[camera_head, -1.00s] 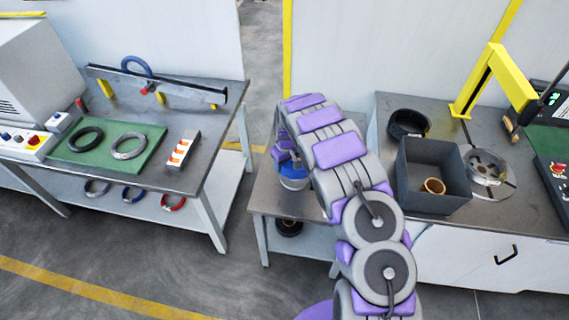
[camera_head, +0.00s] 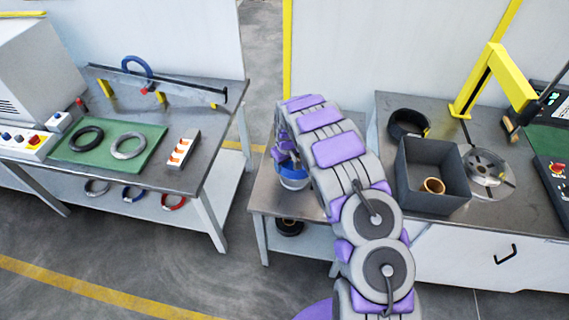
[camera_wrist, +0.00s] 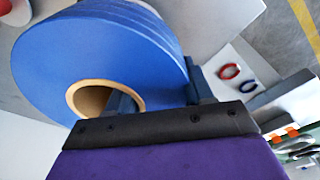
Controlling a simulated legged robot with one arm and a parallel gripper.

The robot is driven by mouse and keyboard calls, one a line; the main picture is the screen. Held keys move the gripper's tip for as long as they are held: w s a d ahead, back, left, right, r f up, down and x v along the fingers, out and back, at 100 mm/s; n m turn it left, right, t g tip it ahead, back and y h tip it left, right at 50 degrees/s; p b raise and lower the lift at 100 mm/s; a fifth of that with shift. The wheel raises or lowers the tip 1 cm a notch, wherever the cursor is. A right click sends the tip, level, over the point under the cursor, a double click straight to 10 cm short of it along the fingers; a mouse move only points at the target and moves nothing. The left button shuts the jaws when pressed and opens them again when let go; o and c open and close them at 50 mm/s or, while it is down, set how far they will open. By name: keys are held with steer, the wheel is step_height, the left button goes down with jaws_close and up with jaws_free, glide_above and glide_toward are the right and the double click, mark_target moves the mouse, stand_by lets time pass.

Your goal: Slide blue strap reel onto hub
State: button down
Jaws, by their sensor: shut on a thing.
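The blue strap reel (camera_wrist: 95,48) fills the upper left of the wrist view, with a brown core (camera_wrist: 88,97) open at its middle. My gripper (camera_wrist: 160,93) is shut on the reel's wound side, one finger in the core and the other against the outer face. In the head view, a small part of the reel (camera_head: 293,172) shows at the left of my arm, which hides the rest and my gripper. A round metal disc with a raised centre (camera_head: 488,170), which looks like the hub, lies on the right bench, apart from the reel.
A dark grey bin (camera_head: 430,204) with a brown ring stands left of the disc. A black ring (camera_head: 407,123) lies behind the bin. A yellow post and beam (camera_head: 497,82) rise behind the disc. The left bench holds rings on a green mat (camera_head: 107,150).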

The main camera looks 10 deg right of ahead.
steer(key=shift+f+b, duration=0.4)
steer(key=shift+f, duration=2.45)
steer(key=shift+c, duration=1.8)
jaws_free()
steer(key=shift+f, duration=0.1)
steer(key=shift+d, duration=0.1)
steer(key=shift+r, duration=0.45)
steer(key=r, duration=0.5)
steer(key=s+r+p, duration=0.1)
steer(key=r, duration=0.4)
steer(key=r+p, duration=0.1)
steer(key=r, duration=0.5)
steer(key=shift+s+r, duration=0.1)
steer(key=shift+s, duration=0.3)
steer(key=shift+r, duration=0.15)
steer(key=shift+d, duration=0.15)
